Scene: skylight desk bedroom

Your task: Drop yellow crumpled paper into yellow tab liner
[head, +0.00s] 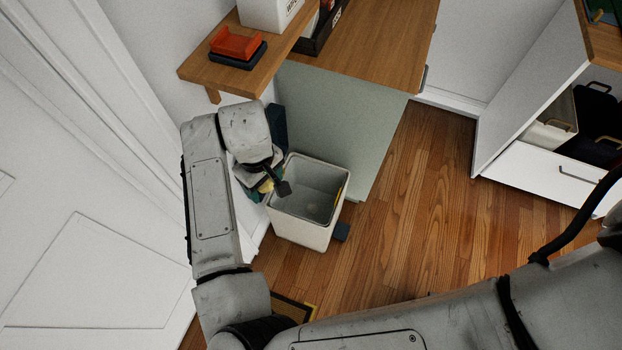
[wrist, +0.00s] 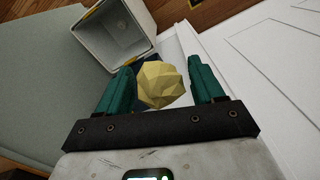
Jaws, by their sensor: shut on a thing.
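The yellow crumpled paper (wrist: 162,84) is a faceted pale ball between the green fingers of my gripper (wrist: 161,76) in the wrist view. In the head view my gripper (head: 262,187) is at the left side of the white bin, and only a bit of yellow shows there. The bin with the yellow tab (head: 302,232) stands on the floor, open at the top, with a grey inside and a yellow strip (head: 340,190) on its right rim. It also shows at the upper left of the wrist view (wrist: 143,62). The paper is outside its opening in the head view.
A pale green panel (head: 340,125) stands right behind the bin, under the wooden desk (head: 375,45). A wooden shelf (head: 215,75) with an orange tray (head: 236,43) juts out above. A white door (head: 90,220) is at left. Wooden floor (head: 420,210) is clear to the right.

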